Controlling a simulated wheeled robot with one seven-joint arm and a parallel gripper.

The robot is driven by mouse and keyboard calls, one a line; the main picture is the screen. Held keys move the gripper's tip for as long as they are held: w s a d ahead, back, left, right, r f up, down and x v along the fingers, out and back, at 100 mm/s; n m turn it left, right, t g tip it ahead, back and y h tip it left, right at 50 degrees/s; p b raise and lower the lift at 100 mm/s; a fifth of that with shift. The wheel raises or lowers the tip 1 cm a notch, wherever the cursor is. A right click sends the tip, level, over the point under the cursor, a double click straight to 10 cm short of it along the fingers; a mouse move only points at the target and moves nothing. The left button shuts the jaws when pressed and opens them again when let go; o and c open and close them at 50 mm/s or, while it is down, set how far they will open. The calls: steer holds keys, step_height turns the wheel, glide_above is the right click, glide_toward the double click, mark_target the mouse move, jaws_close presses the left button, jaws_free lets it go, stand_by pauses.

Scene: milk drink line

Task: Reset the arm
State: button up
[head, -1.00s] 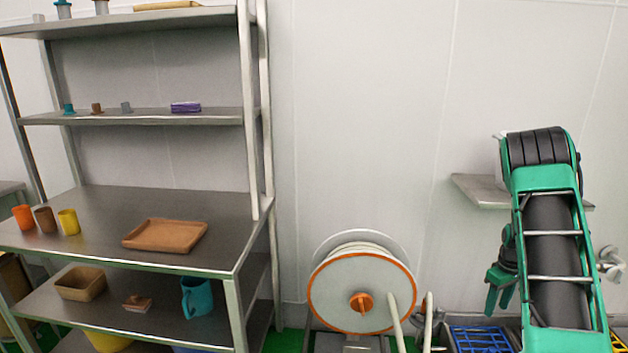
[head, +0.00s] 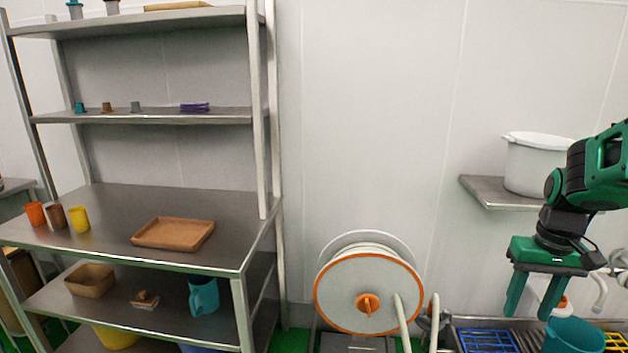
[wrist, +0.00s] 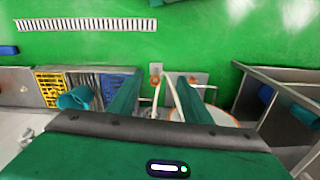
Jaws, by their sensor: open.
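My gripper (head: 532,297) hangs at the right of the head view with its two green fingers pointing down and spread apart. It is empty. It is in front of the wall, near the small wall shelf and to the right of the hose reel. In the wrist view my gripper (wrist: 152,98) shows its two fingers apart, with the green floor and part of the hose reel beyond them. Nothing is between the fingers.
A steel rack (head: 250,262) with cups, a brown tray (head: 173,234) and a teal jug (head: 204,295) stands at left. An orange-rimmed hose reel (head: 345,290) stands mid-picture. A white pot (head: 535,165) sits on the wall shelf (head: 490,193). A teal container (head: 575,337) is lower right.

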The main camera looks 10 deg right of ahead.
steer(key=s+a+m, duration=0.1)
steer(key=s+a, duration=0.2)
steer(key=s, duration=0.4)
steer(key=s+a+r+m, duration=0.1)
steer(key=s+a, duration=0.3)
steer(key=s, duration=0.2)
steer(key=shift+s+a, duration=0.15)
steer(key=shift+s, duration=0.25)
steer(key=shift+r, duration=0.1)
steer(key=shift+w+f, duration=0.25)
steer(key=shift+w, duration=0.35)
